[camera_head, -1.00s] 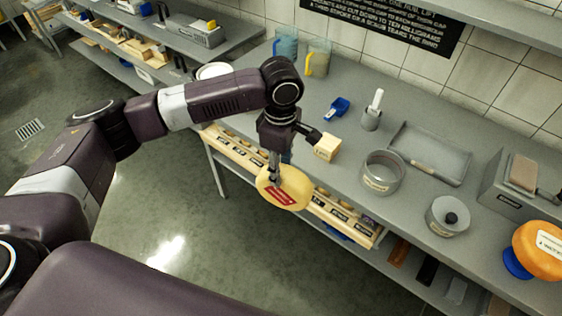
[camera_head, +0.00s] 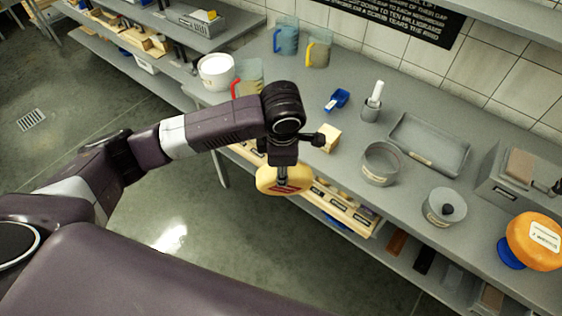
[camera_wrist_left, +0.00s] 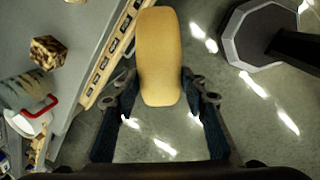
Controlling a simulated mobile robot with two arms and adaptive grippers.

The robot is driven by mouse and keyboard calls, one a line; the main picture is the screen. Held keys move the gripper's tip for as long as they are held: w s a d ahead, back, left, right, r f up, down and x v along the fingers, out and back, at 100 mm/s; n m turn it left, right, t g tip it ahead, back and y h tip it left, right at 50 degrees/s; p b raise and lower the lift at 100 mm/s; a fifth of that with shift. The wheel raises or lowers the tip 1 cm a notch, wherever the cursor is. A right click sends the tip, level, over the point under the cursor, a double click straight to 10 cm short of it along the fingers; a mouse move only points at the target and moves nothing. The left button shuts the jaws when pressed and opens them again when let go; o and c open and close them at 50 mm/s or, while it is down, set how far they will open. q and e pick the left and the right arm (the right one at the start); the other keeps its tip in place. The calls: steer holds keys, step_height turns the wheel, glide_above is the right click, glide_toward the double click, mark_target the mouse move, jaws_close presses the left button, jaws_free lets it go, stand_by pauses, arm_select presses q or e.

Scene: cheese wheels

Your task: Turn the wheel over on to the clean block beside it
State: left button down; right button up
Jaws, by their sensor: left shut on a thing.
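A pale yellow cheese wheel (camera_head: 266,181) with a red label hangs in my left gripper (camera_head: 283,178), in front of the bench's front edge and over the floor. In the left wrist view the wheel (camera_wrist_left: 158,55) shows edge-on, and the fingers (camera_wrist_left: 158,100) are shut on its near end. In the head view the arm partly covers it. A small pale block (camera_head: 330,138) stands on the bench just behind the wrist; I cannot tell whether it is the clean block. My right gripper is not in view.
An orange wheel (camera_head: 533,240) rests on a blue stand at right.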

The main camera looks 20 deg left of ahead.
arm_select(q)
steer(key=shift+s+d+f+t+y, duration=0.1)
steer(key=shift+s+d+t+y, duration=0.15)
steer(key=shift+t, duration=0.3)
steer(key=shift+s+d+t+y, duration=0.15)
steer(key=shift+s+t, duration=0.2)
steer(key=shift+t, duration=0.2)
steer(key=shift+s+f+t, duration=0.15)
steer(key=shift+s+t, duration=0.2)
steer(key=shift+t, duration=0.15)
steer(key=s+f+t+y+b, duration=0.1)
steer(key=f+t+b, duration=0.1)
steer(key=b, duration=0.6)
steer(key=s+d+f+t+y+b, duration=0.1)
steer(key=f+t+y+b, duration=0.1)
steer(key=t+b, duration=0.3)
steer(key=s+f+t+y+b, duration=0.1)
steer(key=t+b, duration=0.3)
steer(key=b, duration=0.7)
steer(key=shift+s+d+f+y+b, duration=0.2)
steer(key=shift+s+f+y+b, duration=0.15)
steer(key=shift+f, duration=0.45)
steer(key=shift+s+t+b, duration=0.1)
steer(key=shift+t+b, duration=0.2)
steer(key=shift+b, duration=0.7)
